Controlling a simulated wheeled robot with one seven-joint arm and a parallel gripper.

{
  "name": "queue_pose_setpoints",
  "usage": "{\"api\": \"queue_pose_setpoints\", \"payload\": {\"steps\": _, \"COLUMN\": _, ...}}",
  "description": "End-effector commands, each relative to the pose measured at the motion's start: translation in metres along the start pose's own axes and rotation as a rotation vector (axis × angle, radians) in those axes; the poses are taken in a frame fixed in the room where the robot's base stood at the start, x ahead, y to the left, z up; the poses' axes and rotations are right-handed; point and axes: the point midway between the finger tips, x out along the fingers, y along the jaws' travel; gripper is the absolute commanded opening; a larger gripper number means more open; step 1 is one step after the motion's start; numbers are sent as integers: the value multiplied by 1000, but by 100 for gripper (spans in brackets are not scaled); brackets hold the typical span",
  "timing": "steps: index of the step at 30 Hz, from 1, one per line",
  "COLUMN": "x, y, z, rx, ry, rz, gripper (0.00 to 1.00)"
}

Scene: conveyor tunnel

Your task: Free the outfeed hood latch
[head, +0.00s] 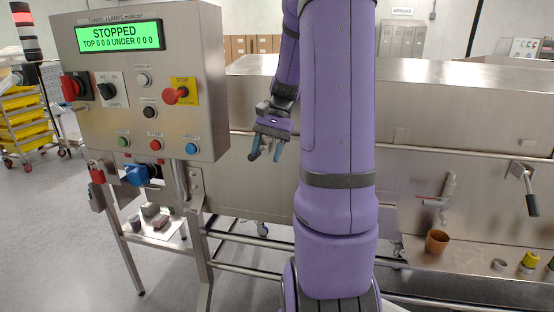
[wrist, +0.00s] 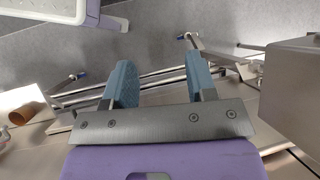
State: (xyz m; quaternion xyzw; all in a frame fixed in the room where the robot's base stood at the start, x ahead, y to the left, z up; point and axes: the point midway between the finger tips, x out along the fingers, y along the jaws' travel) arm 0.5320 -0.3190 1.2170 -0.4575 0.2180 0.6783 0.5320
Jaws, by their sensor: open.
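A long stainless hood (head: 430,95) runs behind my arm. A lever with a dark grip (head: 528,190) hangs down on its right side. It may be the hood latch, but I cannot tell for sure. My gripper (head: 267,150) hangs well to the left of this lever, in front of the steel housing and right of the control box. In the wrist view my gripper (wrist: 160,82) is open, its two blue fingers apart with nothing between them. My arm hides the middle of the hood.
A control box (head: 140,80) reads STOPPED on a green display; a red padlock (head: 97,174) and blue connector (head: 137,175) hang below. A pipe with a reddish handle (head: 436,204), brown cup (head: 437,242) and yellow-topped items (head: 529,262) sit at right. Rails (head: 250,242) run low in front.

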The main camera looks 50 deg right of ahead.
Motion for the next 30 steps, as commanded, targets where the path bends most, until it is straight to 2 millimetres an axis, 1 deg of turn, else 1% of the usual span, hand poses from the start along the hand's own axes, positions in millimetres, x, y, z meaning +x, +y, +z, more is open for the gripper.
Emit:
{"api": "queue_pose_setpoints", "payload": {"steps": 1, "x": 2, "y": 7, "z": 9, "rx": 1, "ry": 1, "rz": 0, "gripper": 52}}
{"api": "queue_pose_setpoints", "payload": {"steps": 3, "x": 5, "y": 15, "z": 20, "rx": 0, "ry": 1, "rz": 0, "gripper": 52}}
{"api": "queue_pose_setpoints", "payload": {"steps": 9, "x": 11, "y": 32, "z": 43, "rx": 0, "ry": 0, "rz": 0, "gripper": 52}}
{"api": "queue_pose_setpoints", "payload": {"steps": 15, "x": 14, "y": 40, "z": 53, "rx": -1, "ry": -1, "rz": -1, "gripper": 52}}
{"api": "queue_pose_setpoints", "payload": {"steps": 23, "x": 14, "y": 41, "z": 54, "rx": -1, "ry": 0, "rz": 0, "gripper": 52}}
{"api": "queue_pose_setpoints", "payload": {"steps": 24, "x": 14, "y": 41, "z": 54, "rx": -1, "ry": 0, "rz": 0, "gripper": 49}}
{"api": "queue_pose_setpoints", "payload": {"steps": 26, "x": 14, "y": 40, "z": 54, "rx": -4, "ry": 2, "rz": 1, "gripper": 36}}
{"api": "queue_pose_setpoints", "payload": {"steps": 27, "x": 14, "y": 39, "z": 56, "rx": -12, "ry": 7, "rz": 5, "gripper": 26}}
{"api": "queue_pose_setpoints", "payload": {"steps": 29, "x": 14, "y": 35, "z": 62, "rx": -35, "ry": 22, "rz": 17, "gripper": 13}}
{"api": "queue_pose_setpoints", "payload": {"steps": 30, "x": 15, "y": 31, "z": 67, "rx": -61, "ry": 38, "rz": 30, "gripper": 3}}
